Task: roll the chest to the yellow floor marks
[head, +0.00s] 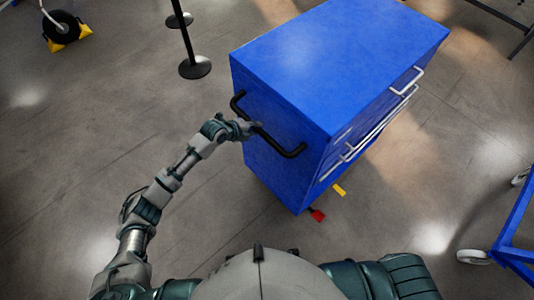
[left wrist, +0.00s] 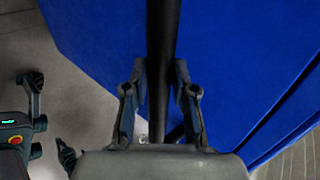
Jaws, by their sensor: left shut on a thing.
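The blue chest (head: 330,60) stands upright in the upper middle of the head view, with silver drawer handles on its right-hand face. A black push handle (head: 285,148) runs along its left end. My left gripper (head: 250,128) is shut on this handle near its middle. In the left wrist view the fingers (left wrist: 160,85) lie on both sides of the black bar (left wrist: 163,35), with blue panels behind it. A small yellow strip (head: 339,190) shows on the floor beside the chest's near lower edge; I cannot tell its full shape. My right gripper is out of view.
A small red piece (head: 317,215) shows at the chest's near bottom corner. A black post with a round base (head: 195,67) stands left of the chest. A wheel with yellow chocks (head: 62,30) is at the upper left. A blue wheeled frame (head: 515,240) stands lower right. Floor left is clear.

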